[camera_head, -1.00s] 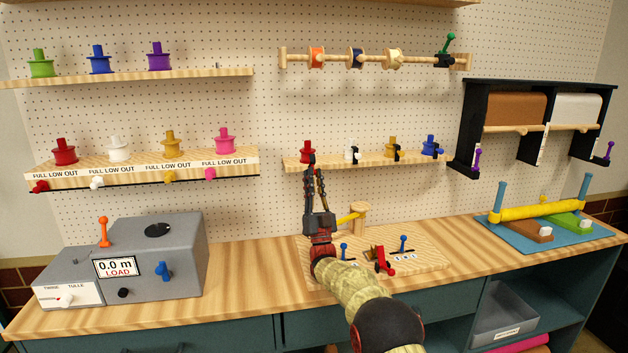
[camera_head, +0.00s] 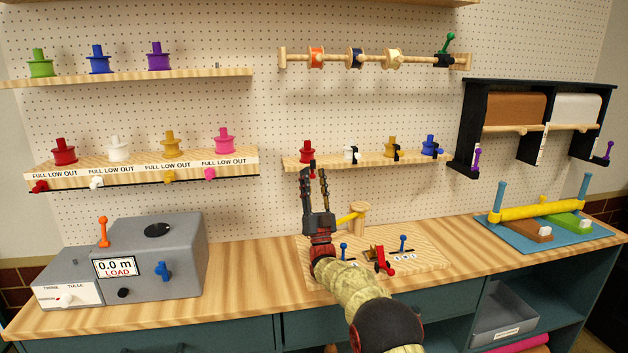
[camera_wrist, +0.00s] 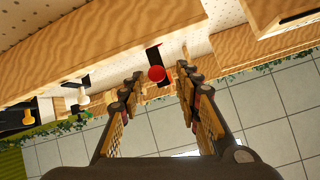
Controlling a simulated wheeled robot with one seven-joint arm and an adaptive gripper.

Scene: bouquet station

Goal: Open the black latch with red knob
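The black latch (camera_wrist: 153,54) is on the edge of a wooden shelf in the wrist view. Its round red knob (camera_wrist: 157,74) shows between my two fingertips, not visibly touched by either. My gripper (camera_wrist: 160,80) is open and empty. In the head view my gripper (camera_head: 314,174) points up at the left end of the middle small shelf, below the red spool (camera_head: 306,151). There the fingers largely hide the latch, and a small bit of red (camera_head: 312,163) shows between the tips.
A yellow bar on a wooden post (camera_head: 358,214) stands close to the right of my gripper. A grey load box (camera_head: 180,255) stands on the bench at left.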

